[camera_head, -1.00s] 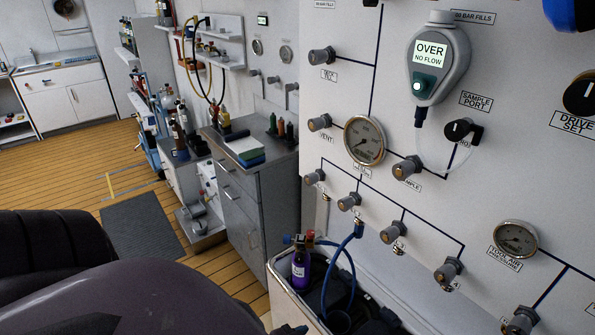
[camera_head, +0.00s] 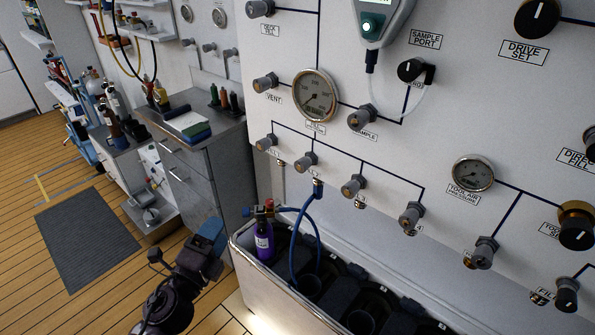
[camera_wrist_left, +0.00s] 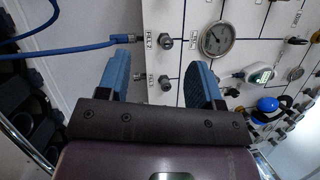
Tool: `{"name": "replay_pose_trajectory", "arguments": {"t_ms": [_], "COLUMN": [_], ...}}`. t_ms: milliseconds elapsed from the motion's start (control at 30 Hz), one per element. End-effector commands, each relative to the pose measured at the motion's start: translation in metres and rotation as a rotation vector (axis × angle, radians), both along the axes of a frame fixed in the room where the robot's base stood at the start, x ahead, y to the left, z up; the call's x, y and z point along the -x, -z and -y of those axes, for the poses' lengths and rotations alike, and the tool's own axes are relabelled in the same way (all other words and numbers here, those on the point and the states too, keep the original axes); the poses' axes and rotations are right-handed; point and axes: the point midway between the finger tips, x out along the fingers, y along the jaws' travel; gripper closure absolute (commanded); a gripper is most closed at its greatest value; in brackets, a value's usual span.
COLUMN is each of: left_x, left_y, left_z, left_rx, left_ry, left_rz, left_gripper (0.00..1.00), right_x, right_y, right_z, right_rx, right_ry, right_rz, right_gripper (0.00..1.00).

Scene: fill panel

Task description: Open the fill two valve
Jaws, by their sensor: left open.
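The fill two valve (camera_head: 308,160) is a small grey knob, second from the left in the lower row on the white panel. A blue hose (camera_head: 304,235) joins a fitting just below it. My left gripper (camera_head: 211,237), with blue finger pads, is low and left of the panel, apart from the valve. In the left wrist view it is open and empty (camera_wrist_left: 158,85). My right gripper is out of view.
A white-rimmed bin (camera_head: 262,285) below the panel holds a purple cylinder (camera_head: 264,240) and dark cylinder holders. A grey cabinet (camera_head: 190,165) stands behind on the left. Other knobs and a gauge (camera_head: 316,95) surround the valve. The air before the valve row looks clear.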

Motion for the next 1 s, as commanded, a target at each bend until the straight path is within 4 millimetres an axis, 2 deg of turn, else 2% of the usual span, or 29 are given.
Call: {"name": "replay_pose_trajectory", "arguments": {"t_ms": [100, 300, 400, 600, 800, 1000], "left_x": [-0.019, -0.046, -0.058, -0.079, -0.089, -0.102], "left_y": [-0.018, -0.039, -0.044, -0.051, -0.054, -0.055], "left_z": [0.025, 0.062, 0.076, 0.090, 0.094, 0.104], "left_rx": [-0.284, -0.779, -1.015, -1.380, -1.535, -1.549], "left_ry": [0.069, 0.146, 0.167, 0.177, 0.174, 0.172], "left_rz": [0.150, 0.389, 0.495, 0.636, 0.687, 0.692], "left_gripper": [0.40, 0.40, 0.40, 0.40, 0.40, 0.40], "right_x": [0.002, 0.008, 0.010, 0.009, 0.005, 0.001], "right_y": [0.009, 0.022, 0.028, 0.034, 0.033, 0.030], "right_z": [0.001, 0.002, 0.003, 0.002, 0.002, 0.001], "right_rx": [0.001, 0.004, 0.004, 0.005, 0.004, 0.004], "right_ry": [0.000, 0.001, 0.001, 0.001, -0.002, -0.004], "right_rz": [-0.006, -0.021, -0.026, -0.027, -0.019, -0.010], "right_gripper": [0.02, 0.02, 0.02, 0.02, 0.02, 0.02]}}
